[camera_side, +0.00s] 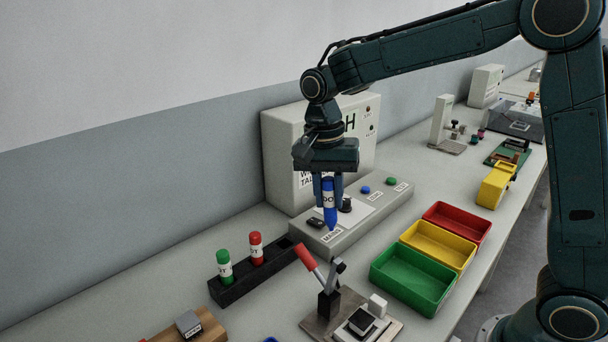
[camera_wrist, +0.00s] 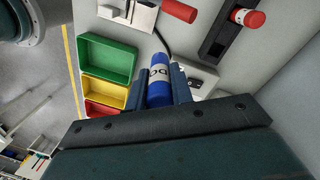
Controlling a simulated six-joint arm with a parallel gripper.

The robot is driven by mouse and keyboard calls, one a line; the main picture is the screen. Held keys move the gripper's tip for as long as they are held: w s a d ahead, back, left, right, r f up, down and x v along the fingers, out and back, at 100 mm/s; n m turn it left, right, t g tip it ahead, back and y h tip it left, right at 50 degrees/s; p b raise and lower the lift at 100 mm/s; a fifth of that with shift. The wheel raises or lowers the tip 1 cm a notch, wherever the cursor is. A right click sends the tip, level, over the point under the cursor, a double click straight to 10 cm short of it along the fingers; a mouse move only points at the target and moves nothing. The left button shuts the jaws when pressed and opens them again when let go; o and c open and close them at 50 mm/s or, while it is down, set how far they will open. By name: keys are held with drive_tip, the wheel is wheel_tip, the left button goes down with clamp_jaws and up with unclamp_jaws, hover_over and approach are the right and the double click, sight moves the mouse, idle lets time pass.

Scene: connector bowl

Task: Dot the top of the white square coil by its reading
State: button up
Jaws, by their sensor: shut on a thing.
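My gripper (camera_side: 330,188) is shut on a blue dot marker (camera_side: 330,214), which it holds tip down, above the front of the grey tester (camera_side: 372,215). The blue marker with its white label also shows between the fingers in the wrist view (camera_wrist: 159,94). A small white square block (camera_side: 377,305) sits on the lever fixture (camera_side: 322,325) at the front; I cannot tell for sure whether it is the coil. A dark square piece (camera_side: 361,322) lies on a white pad beside it. A green marker (camera_side: 224,265) and a red marker (camera_side: 256,248) stand in a black rack (camera_side: 262,277).
The red-handled lever (camera_side: 306,257) rises from the fixture below my gripper. Green (camera_side: 378,285), yellow (camera_side: 466,249) and red (camera_side: 484,227) trays stand to the right. The tall meter cabinet (camera_side: 275,150) is behind. A wooden block (camera_side: 210,328) is at the front left.

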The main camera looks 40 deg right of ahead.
drive_tip(key=s+a+f+m+g+y, duration=0.1)
drive_tip(key=s+a+m, duration=0.4)
drive_tip(key=s+m, duration=0.4)
drive_tip(key=s, duration=0.3)
drive_tip(key=shift+s+a+f+y, duration=0.2)
drive_tip(key=shift+s+f+y, duration=0.05)
drive_tip(key=shift+f+y, duration=0.15)
drive_tip(key=shift+f, duration=0.15)
drive_tip(key=shift+w+d+x, duration=0.1)
drive_tip(key=shift+w+x, duration=0.1)
drive_tip(key=shift+x, duration=0.75)
drive_tip(key=shift+w+d+x, duration=0.1)
drive_tip(key=shift+w+x, duration=0.05)
drive_tip(key=shift+x, duration=0.75)
drive_tip(key=shift+w+d+x, duration=0.15)
drive_tip(key=shift+w+x, duration=0.05)
drive_tip(key=shift+x, duration=0.75)
drive_tip(key=shift+f, duration=0.65)
drive_tip(key=shift+r, duration=0.1)
drive_tip(key=s+v, duration=0.1)
drive_tip(key=v, duration=0.5)
drive_tip(key=shift+a+r, duration=0.35)
drive_tip(key=shift+r, duration=0.15)
idle(0.4)
